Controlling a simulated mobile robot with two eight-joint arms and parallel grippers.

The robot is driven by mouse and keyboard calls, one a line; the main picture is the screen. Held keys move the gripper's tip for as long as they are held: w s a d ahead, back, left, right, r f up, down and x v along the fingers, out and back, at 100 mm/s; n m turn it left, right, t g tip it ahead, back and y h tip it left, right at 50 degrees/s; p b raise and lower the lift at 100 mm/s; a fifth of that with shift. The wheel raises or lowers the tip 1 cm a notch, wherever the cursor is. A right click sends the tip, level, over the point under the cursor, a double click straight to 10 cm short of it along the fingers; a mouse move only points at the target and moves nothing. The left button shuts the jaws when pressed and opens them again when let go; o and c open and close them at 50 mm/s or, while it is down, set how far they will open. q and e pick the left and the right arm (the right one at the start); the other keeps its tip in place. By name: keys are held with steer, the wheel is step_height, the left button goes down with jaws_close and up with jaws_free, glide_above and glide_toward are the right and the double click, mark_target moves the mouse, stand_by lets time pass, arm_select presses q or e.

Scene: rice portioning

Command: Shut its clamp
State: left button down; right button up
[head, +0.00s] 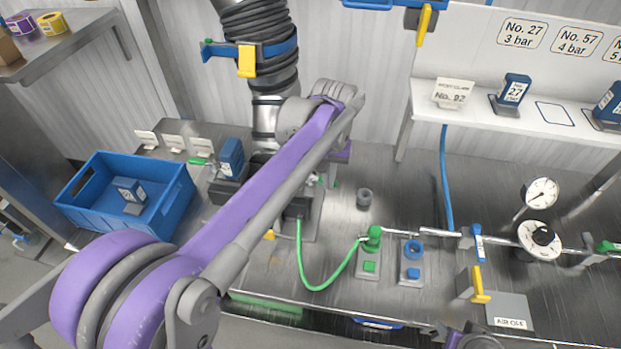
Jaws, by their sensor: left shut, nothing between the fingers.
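A blue band clamp (275,52) with a yellow lever (247,61) sits around the ribbed grey hose (262,22) at the top. Its lever hangs down at the front left of the band; I cannot tell if it is latched. My left arm crosses the middle of the head view, in front of the lower end of the hose. My left gripper (318,181) is shut and empty, low behind the forearm and mostly hidden, well below the clamp. Part of my right arm shows at the bottom edge; its gripper's opening cannot be made out.
A green hose (318,288) loops over the steel bench to a green fitting (373,238). Valves and gauges (541,193) line the right. A white shelf (460,98) is at upper right.

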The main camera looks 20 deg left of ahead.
arm_select(q)
step_height(320, 180, up, 7)
steer(key=p, duration=0.3)
steer(key=shift+s+d, duration=0.15)
steer(key=shift+s, duration=0.05)
arm_select(e)
steer(key=r, duration=0.1)
steer(key=w+r, duration=0.1)
steer(key=r, duration=0.1)
steer(key=w+r, duration=0.1)
steer(key=r, duration=0.1)
steer(key=shift+w, duration=0.2)
arm_select(q)
steer(key=shift+s, duration=0.25)
